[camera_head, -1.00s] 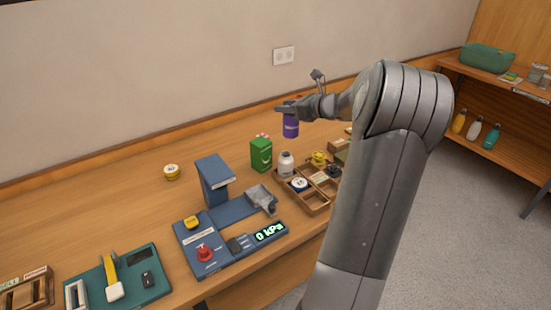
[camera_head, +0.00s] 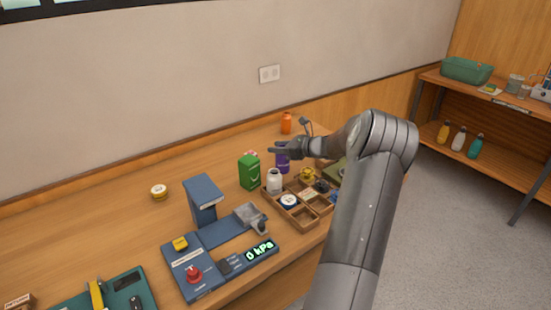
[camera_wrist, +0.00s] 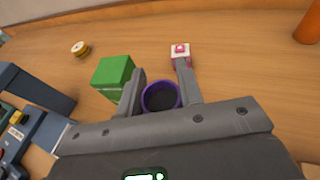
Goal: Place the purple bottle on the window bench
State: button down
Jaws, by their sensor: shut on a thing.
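The purple bottle (camera_head: 283,160) is upright between the jaws of my gripper (camera_head: 279,149), over the back right part of the long wooden bench (camera_head: 110,222). My gripper is shut on it. In the wrist view the bottle's round purple rim (camera_wrist: 160,97) shows between the two fingers (camera_wrist: 160,90). I cannot tell whether its base touches the bench. A window edge (camera_head: 75,6) shows at the top left, above the wall behind this bench; no other window shows.
A green box (camera_head: 249,172), white bottle (camera_head: 274,181) and divided wooden tray (camera_head: 303,217) stand close by. An orange bottle (camera_head: 286,123) is behind. A blue pressure device (camera_head: 203,200) is left. A shelf unit (camera_head: 520,165) stands right. Bench left of the box is mostly clear.

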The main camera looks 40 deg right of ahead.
jog(key=shift+w+a+f, duration=0.1)
jog(key=shift+w+f, duration=0.05)
jog(key=shift+f, duration=0.6)
jog(key=shift+w+a+f, duration=0.1)
jog(key=shift+w+f, duration=0.05)
jog(key=shift+f, duration=0.6)
jog(key=shift+w+a+f, duration=0.1)
jog(key=shift+w+f, duration=0.05)
jog(key=shift+f, duration=0.6)
jog(key=shift+f, duration=0.2)
jog(key=c, duration=1)
grip_release()
